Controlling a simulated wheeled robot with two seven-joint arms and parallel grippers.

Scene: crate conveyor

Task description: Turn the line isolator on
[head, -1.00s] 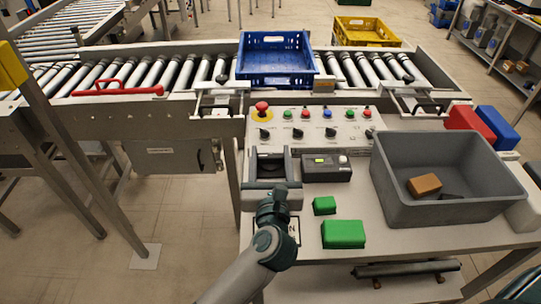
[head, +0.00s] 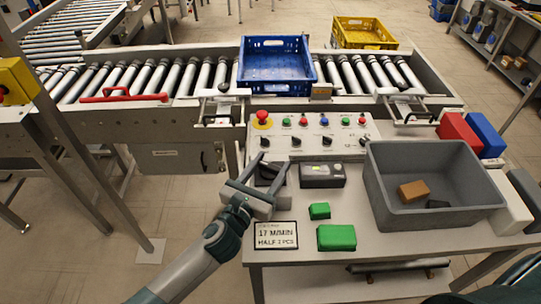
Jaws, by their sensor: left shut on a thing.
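My left gripper (head: 270,172) is over the worktop, just in front of the control panel (head: 310,134). Its two fingers stand apart on either side of a dark block-like thing (head: 268,173), shut on it; the hand partly hides it. I cannot tell for sure whether this is the line isolator. The panel has a red mushroom button on a yellow base (head: 263,119), a row of coloured buttons and several black rotary knobs (head: 296,141). My right gripper is not in view.
A black-and-grey device (head: 322,175), green blocks (head: 337,238) and a sign card (head: 276,235) lie close by. A grey bin (head: 420,218) with a brown block stands right. A blue crate (head: 275,83) sits on the roller conveyor behind; a red handle (head: 124,95) is at left.

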